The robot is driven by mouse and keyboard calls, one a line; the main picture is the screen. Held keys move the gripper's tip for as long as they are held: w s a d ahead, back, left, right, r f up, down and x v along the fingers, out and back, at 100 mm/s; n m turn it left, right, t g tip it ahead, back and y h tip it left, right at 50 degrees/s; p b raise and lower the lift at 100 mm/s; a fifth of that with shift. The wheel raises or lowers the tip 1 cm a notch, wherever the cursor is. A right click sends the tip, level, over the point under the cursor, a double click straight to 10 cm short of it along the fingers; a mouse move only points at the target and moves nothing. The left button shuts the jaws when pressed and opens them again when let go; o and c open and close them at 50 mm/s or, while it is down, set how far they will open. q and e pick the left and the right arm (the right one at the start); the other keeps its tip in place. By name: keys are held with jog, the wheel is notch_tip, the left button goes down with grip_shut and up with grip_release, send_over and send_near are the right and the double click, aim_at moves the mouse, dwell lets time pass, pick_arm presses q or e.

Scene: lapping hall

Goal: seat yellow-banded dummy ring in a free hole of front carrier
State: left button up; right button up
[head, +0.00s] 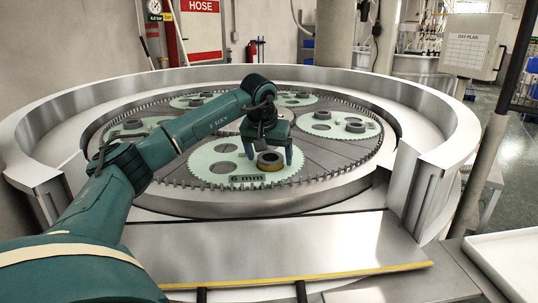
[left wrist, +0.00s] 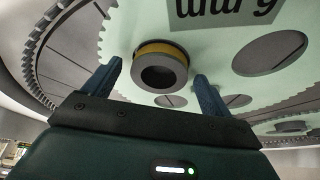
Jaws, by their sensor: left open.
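The yellow-banded dummy ring (head: 270,163) is dark grey with a yellow band round its side. It is at the front carrier (head: 205,160), a pale green toothed disc marked "6 mm". I cannot tell whether it sits in a hole or on the plate. Left of it in the head view are two open holes, one nearer (head: 223,168) and one farther (head: 228,148). My left gripper (head: 269,157) is open above the ring, pointing down. In the left wrist view the ring (left wrist: 160,50) shows between the two blue fingers, with gaps beside it. My right gripper is not in view.
Several other carriers, such as the right one (head: 340,125), hold dark rings. A toothed ring and a high curved metal wall (head: 440,140) surround them. A flat metal apron (head: 290,245) with a yellow edge lies in front. A white tray (head: 515,255) is at lower right.

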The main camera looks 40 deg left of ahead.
pick_arm(q)
jog(key=v, duration=1.2)
jog(key=shift+f, duration=0.1)
